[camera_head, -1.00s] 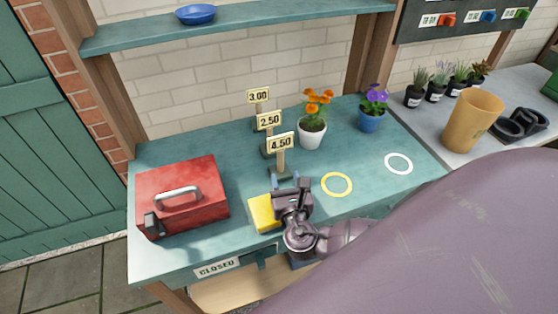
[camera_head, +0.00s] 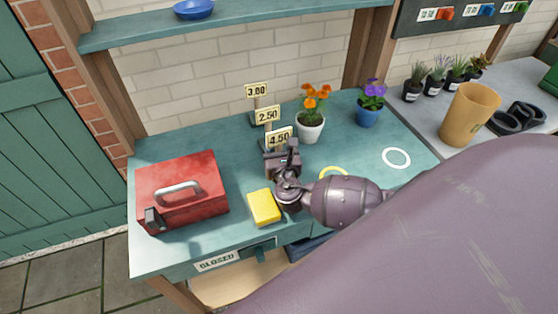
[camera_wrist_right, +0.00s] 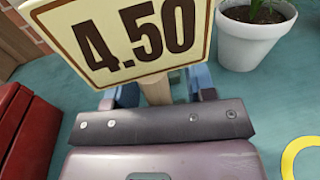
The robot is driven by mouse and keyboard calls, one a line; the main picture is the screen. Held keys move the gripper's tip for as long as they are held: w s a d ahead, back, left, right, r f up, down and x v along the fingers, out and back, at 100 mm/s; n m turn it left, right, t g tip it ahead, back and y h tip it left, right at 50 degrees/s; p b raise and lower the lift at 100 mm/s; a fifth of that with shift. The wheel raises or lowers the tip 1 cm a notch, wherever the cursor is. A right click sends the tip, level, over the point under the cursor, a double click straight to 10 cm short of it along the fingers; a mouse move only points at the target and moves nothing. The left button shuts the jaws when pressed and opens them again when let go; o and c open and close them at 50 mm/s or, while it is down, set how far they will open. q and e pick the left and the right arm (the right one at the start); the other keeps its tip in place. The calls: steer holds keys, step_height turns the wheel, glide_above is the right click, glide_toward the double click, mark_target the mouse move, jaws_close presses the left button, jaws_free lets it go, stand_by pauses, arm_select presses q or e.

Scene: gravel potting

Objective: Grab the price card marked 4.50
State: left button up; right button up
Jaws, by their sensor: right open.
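The price card marked 4.50 (camera_head: 279,138) stands upright on its wooden post, nearest of a row of three cards on the bench. It fills the top of the right wrist view (camera_wrist_right: 130,38), with its post (camera_wrist_right: 156,90) below. My right gripper (camera_head: 280,152) is at the post, just below the card. In the wrist view its blue fingers (camera_wrist_right: 160,88) are open, one on each side of the post. The card's base is hidden behind the gripper. The cards marked 2.50 (camera_head: 267,115) and 3.00 (camera_head: 256,90) stand behind it. My left gripper is not in view.
A yellow block (camera_head: 264,207) lies in front of the cards. A red toolbox (camera_head: 182,190) is at left. A white pot with orange flowers (camera_head: 311,127) and a blue pot (camera_head: 368,115) stand at right. A white ring (camera_head: 396,149) marks clear bench.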

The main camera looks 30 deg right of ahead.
jaws_close()
stand_by(0.4)
